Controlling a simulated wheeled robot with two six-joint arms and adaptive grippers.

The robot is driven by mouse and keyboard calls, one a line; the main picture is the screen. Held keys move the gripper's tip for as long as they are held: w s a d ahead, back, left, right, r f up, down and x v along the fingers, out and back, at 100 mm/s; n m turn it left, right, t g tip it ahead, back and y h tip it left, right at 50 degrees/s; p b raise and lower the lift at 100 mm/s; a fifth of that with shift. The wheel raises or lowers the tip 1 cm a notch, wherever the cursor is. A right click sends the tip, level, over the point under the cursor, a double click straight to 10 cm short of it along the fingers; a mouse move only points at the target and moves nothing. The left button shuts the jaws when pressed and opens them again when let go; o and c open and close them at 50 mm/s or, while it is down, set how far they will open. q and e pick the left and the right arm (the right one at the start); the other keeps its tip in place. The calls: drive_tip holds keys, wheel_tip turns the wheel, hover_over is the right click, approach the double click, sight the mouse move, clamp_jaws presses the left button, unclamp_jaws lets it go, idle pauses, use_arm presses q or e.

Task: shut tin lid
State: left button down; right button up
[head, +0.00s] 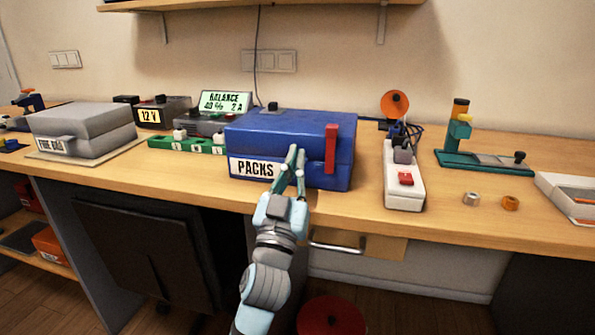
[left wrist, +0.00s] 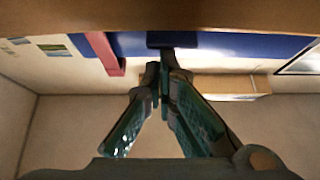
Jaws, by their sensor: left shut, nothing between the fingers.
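The blue tin (head: 287,133) labelled PACKS stands on the bench near its front edge. Its lid (head: 285,118) lies down over the body; I cannot tell whether it is fully seated. A red strap (head: 331,150) hangs on the right part of its front. My left gripper (head: 297,153) is in front of the tin, between label and strap, with its fingers pointing up. It is shut and empty. In the left wrist view the fingertips (left wrist: 163,70) meet close to the blue tin front (left wrist: 225,45), with the red strap (left wrist: 103,52) to their left. Contact is unclear.
A grey tin (head: 83,130) stands at the left, with a green strip (head: 187,144) and a lit balance charger (head: 225,102) behind. A white power strip (head: 403,178) with a red switch lies right of the blue tin. Two small rings (head: 472,199) lie farther right.

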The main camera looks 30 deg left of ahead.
use_arm(q)
drive_tip(key=shift+s+f+b, duration=0.1)
drive_tip(key=shift+f+b, duration=0.25)
drive_tip(key=shift+f, duration=0.05)
wheel_tip(320, 180, up, 10)
drive_tip(key=shift+r, duration=0.2)
idle(0.4)
